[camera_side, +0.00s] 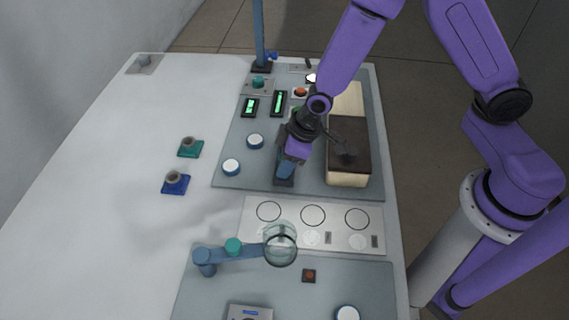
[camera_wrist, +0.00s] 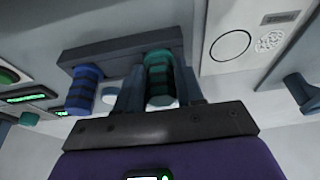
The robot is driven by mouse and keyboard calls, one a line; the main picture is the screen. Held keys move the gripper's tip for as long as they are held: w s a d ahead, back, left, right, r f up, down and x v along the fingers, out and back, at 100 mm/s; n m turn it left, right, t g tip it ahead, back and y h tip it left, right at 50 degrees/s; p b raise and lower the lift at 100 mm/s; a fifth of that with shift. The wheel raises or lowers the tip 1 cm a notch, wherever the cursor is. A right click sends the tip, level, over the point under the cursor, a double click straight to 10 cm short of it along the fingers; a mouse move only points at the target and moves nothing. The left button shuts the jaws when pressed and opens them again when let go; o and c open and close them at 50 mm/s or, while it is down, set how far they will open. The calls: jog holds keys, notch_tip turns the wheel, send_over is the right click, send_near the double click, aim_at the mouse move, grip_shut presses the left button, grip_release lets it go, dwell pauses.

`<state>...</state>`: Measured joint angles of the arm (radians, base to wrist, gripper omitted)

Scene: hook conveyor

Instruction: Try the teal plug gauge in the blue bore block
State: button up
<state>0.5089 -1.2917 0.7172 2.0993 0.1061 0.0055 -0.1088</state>
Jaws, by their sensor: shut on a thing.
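My gripper (camera_wrist: 158,92) is shut on the teal plug gauge (camera_wrist: 160,68), a banded teal cylinder between the two fingers. The gauge's far end meets a dark rack (camera_wrist: 110,48); I cannot tell if it is still seated in it. A blue banded plug gauge (camera_wrist: 84,88) stands at the same rack, beside the fingers. In the side view my gripper (camera_side: 287,165) points down over the rack (camera_side: 284,182), and the teal gauge is hidden. The blue bore block (camera_side: 175,184), a blue square base with a grey ring, sits on the white table to the left.
A teal bore block (camera_side: 190,148) sits just behind the blue one. A dark-topped box (camera_side: 348,150) stands close right of my gripper. A magnifier on a blue arm (camera_side: 230,252) stands in front. White round knobs (camera_side: 231,167) lie left of the rack. The left table is mostly clear.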

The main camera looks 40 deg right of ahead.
aim_at(280, 156)
dwell(0.4)
jog(key=shift+r, duration=3)
jog(key=w+d+r+m+h, duration=0.1)
jog(key=d+r+m, duration=0.1)
jog(key=d, duration=0.5)
jog(key=w+d+r+m, duration=0.1)
jog(key=d+r+m, duration=0.1)
jog(key=d+m, duration=0.2)
jog(key=w+d+r+m+t+h, duration=0.1)
jog(key=d+r+m, duration=0.2)
jog(key=d, duration=0.6)
jog(key=shift+d+h, duration=0.3)
jog(key=shift+d, duration=0.05)
jog(key=shift+a+r, duration=0.1)
